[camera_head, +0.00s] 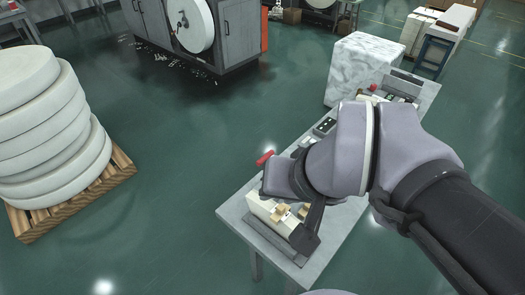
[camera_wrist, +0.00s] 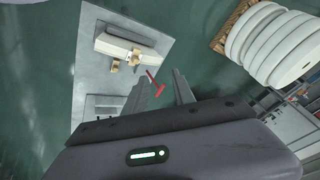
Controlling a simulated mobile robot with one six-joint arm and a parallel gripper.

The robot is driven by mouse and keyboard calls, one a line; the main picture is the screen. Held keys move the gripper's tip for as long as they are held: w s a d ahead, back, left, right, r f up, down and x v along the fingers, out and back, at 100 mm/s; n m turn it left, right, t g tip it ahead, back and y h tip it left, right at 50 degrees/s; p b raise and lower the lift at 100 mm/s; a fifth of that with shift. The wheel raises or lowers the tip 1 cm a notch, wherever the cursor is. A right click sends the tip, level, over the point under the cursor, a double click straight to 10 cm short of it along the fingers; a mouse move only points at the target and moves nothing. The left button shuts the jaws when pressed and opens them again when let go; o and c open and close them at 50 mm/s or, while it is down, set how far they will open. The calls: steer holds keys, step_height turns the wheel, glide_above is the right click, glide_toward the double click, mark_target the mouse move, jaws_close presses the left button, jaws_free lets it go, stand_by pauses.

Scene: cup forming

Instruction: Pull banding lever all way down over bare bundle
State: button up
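The red banding lever (camera_wrist: 160,89) shows in the wrist view as a red bar on a thin stem, between the open fingers of my gripper (camera_wrist: 162,74). I cannot tell if the fingers touch it. In the head view its red handle (camera_head: 265,158) sticks out left of my wrist, raised above the bench end. A cream block (camera_head: 262,207) with small tan pieces (camera_head: 281,212) sits there; it also shows in the wrist view (camera_wrist: 110,44). I cannot tell which part is the bundle. My arm hides part of the station and my fingertips in the head view.
The grey bench (camera_head: 239,213) runs toward the back right, with small control boxes (camera_head: 324,126) on it. A white marbled block (camera_head: 362,68) stands beyond. White rolls (camera_head: 40,130) are stacked on a wooden pallet (camera_head: 122,178) at left. The green floor between is open.

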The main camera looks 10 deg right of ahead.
steer(key=w+r+n+p, duration=0.1)
steer(key=w, duration=0.2)
steer(key=w+r+n+p, duration=0.1)
steer(key=w, duration=0.3)
steer(key=w+r+n+g+p, duration=0.1)
steer(key=w, duration=0.2)
steer(key=shift+w+d+r, duration=0.2)
steer(key=shift+w+r, duration=0.1)
jaws_close()
steer(key=w+f+n+g+p, duration=0.1)
steer(key=w+f+n+p, duration=0.2)
steer(key=w+f, duration=0.3)
steer(key=w+f+n+g+p, duration=0.2)
steer(key=w+f, duration=0.4)
steer(key=w, duration=0.8)
steer(key=shift+d+f+n+h+p, duration=0.4)
steer(key=shift+n+p, duration=0.2)
steer(key=shift+n, duration=0.5)
